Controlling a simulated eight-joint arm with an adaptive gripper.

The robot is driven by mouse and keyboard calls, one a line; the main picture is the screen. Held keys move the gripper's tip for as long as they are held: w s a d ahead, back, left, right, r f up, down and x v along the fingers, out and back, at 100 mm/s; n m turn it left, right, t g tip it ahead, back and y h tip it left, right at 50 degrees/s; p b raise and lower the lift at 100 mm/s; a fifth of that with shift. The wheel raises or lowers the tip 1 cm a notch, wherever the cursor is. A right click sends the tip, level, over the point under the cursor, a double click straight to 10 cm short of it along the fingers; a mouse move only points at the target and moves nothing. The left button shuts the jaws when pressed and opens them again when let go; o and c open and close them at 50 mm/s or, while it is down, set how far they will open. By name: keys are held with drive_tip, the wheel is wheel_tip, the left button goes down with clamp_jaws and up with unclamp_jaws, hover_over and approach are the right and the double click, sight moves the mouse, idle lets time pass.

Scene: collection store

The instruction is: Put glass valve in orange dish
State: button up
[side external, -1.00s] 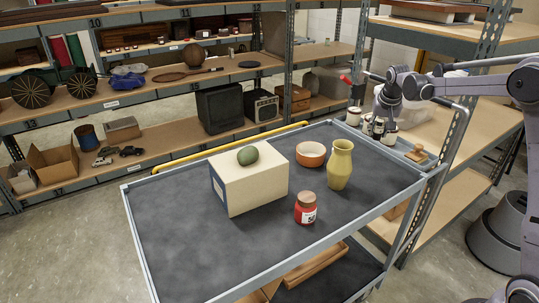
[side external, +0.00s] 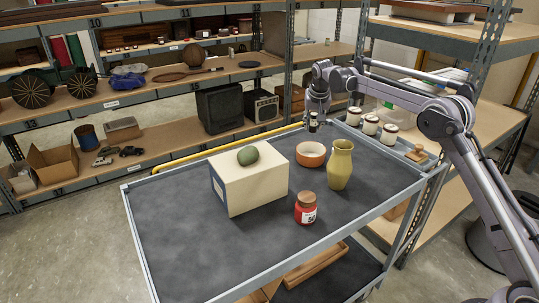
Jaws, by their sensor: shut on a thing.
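The orange dish (side external: 310,157), a round bowl with a pale inside, stands on the cart's dark top, behind and left of a yellow vase. My gripper (side external: 314,125) points down above the far edge of the cart, a little above and behind the dish in the picture. It is shut on a small dark thing, taken to be the glass valve (side external: 313,121). The fingers hide much of it and its details are too small to tell. It is apart from the dish.
The yellow vase (side external: 340,165) stands close to the dish. A red jar (side external: 306,209) is in front. Several white jars (side external: 371,125) and a wooden stamp-like thing (side external: 416,154) line the right side.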

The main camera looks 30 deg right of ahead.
sight(312, 145)
drive_tip(key=shift+f, duration=4.65)
drive_tip(key=o, duration=1.1)
drive_tip(key=shift+r, duration=3.55)
